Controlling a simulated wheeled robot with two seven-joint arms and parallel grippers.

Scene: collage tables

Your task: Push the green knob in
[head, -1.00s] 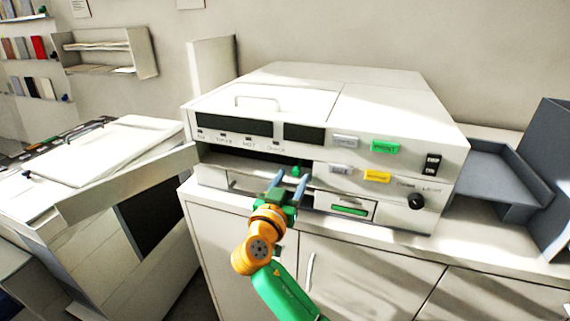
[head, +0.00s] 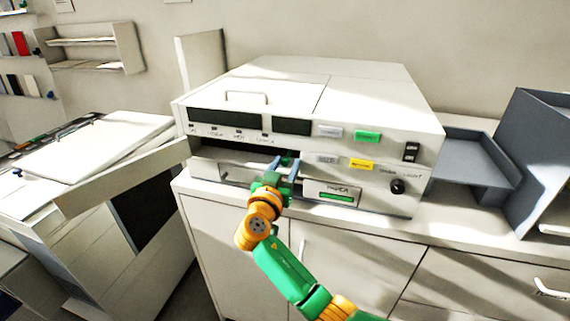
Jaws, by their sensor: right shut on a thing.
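The green knob (head: 286,160) shows inside the dark open slot of the white machine (head: 310,95). My right gripper (head: 283,166) reaches into that slot from the front, with its two blue-grey fingers on either side of the knob. The fingers are shut on the knob. The gripper's palm and wrist hide what lies right below and in front of it. My left gripper is not in view.
A drawer front with a green bar (head: 337,197) is right of my gripper. A black dial (head: 397,186) and coloured buttons are on the machine's right front. A grey tray (head: 470,160) stands at the right.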

